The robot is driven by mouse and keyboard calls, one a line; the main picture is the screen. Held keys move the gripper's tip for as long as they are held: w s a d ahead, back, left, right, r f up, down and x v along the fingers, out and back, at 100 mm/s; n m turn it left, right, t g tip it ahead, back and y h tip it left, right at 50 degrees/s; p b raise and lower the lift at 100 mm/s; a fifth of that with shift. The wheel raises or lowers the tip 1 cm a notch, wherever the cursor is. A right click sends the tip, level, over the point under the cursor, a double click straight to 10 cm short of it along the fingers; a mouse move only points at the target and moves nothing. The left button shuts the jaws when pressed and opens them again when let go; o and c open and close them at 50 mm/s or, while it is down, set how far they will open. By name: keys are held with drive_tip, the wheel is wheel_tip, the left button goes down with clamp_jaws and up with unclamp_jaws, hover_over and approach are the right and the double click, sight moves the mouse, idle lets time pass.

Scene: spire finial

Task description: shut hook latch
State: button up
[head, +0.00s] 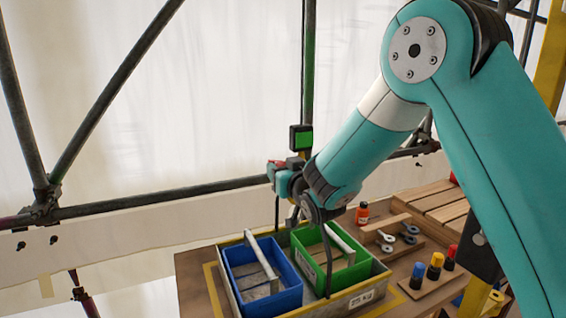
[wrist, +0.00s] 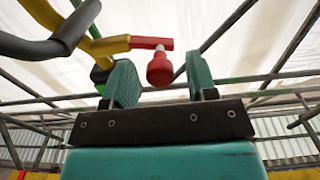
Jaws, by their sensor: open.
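The latch shows in the wrist view as a yellow arm (wrist: 107,45) with a red end and a red rounded knob (wrist: 160,70) hanging from it. A thick dark curved bar (wrist: 45,46) lies beside the arm at upper left. In the head view, my gripper (head: 283,179) is at the green post, below a box with a green face (head: 303,139). The latch is mostly hidden there, with only a little red showing.
Below my gripper stands a tray (head: 365,284) with a blue bin (head: 240,268) and a green bin (head: 352,262). To the right are an orange bottle (head: 363,213), metal eye fittings and several coloured-capped pieces. Scaffold tubes (head: 170,198) cross behind, before white sheeting.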

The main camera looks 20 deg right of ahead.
drive_tip(key=shift+w, duration=0.15)
drive_tip(key=shift+c, duration=0.4)
drive_tip(key=c, duration=0.8)
drive_tip(key=shift+f, duration=0.1)
drive_tip(key=shift+c, duration=0.2)
